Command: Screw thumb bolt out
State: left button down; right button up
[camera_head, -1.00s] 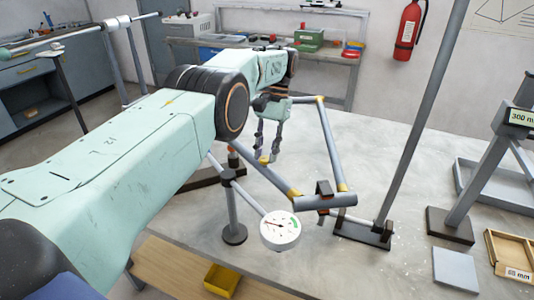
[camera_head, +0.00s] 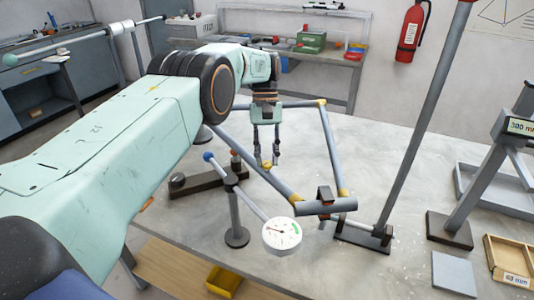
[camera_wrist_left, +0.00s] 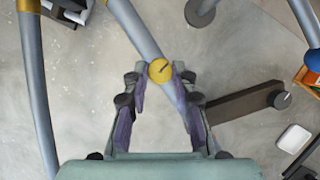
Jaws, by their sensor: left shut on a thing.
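The thumb bolt is a round yellow head with a dark line across it (camera_wrist_left: 160,70), at the centre of the left wrist view. It sits at the grey tube (camera_wrist_left: 135,30) of the frame. My left gripper (camera_wrist_left: 160,74) has its two fingertips on either side of the head and is shut on it. In the head view my left gripper (camera_head: 267,163) points down at the frame's tube (camera_head: 258,160), and the fingers partly hide the bolt. My right gripper is not in view.
A dial gauge (camera_head: 282,235) on a stand is near the table's front. A dark bar with a knob (camera_head: 200,180) lies left of the gripper. A leaning grey post (camera_head: 420,125) rises on the right.

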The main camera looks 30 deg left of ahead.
aim_at(267, 161)
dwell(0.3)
pick_arm(q)
jog(key=c, duration=1.1)
grip_release()
jog(key=shift+o, duration=0.2)
notch_tip(267, 161, up, 10)
